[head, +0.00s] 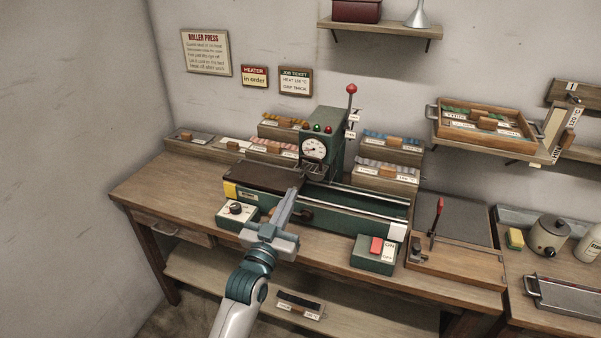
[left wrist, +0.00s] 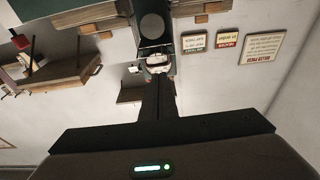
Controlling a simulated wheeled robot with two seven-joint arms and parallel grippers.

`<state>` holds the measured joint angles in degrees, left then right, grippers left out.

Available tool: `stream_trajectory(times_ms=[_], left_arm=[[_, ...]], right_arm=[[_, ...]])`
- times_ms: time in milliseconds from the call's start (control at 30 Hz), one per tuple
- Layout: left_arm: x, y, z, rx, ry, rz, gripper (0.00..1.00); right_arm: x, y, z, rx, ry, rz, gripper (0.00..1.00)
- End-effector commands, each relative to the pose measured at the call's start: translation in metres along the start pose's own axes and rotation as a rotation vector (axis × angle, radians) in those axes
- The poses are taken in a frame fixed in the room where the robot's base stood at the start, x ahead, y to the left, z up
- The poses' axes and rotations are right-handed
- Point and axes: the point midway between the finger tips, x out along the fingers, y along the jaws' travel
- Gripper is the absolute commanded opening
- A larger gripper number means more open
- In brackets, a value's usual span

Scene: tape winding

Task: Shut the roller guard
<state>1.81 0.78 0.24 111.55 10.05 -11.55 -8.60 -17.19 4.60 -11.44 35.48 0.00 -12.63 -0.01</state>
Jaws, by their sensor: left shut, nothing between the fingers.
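The roller press (head: 320,140) stands on the bench, with a green housing, a round white gauge and a long green bed. A dark slatted piece (head: 315,170) below the gauge looks like the roller guard; its exact position is hard to tell. My left gripper (head: 298,183) is shut and empty, its narrow fingertips just in front of the dark piece at the press. I cannot tell whether they touch it. In the left wrist view, the shut fingers (left wrist: 158,95) point towards the press, whose gauge (left wrist: 153,26) appears upside down and partly hidden. My right gripper is out of view.
A dial box (head: 236,212) stands left of my arm, a red switch box (head: 375,254) right of it. A red-handled lever (head: 437,215) stands further right. Racks of coloured rolls (head: 387,175) sit behind the press. The bench's left end (head: 165,190) is mostly clear.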

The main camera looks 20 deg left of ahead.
Motion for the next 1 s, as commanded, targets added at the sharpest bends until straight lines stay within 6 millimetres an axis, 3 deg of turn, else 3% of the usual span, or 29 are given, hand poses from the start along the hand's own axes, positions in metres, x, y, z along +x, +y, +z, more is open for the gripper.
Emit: stream_trajectory(times_ms=[267,733,1000], left_arm=[[0.013,0.000,-0.001,0.001,-0.001,0.000,0.00],[0.080,0.000,-0.002,0.000,0.000,0.000,0.00],[0.099,0.000,0.000,0.001,-0.001,0.000,0.00]], right_arm=[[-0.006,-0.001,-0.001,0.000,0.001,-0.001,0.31],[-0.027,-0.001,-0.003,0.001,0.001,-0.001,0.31],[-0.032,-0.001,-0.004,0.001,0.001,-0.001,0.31]])
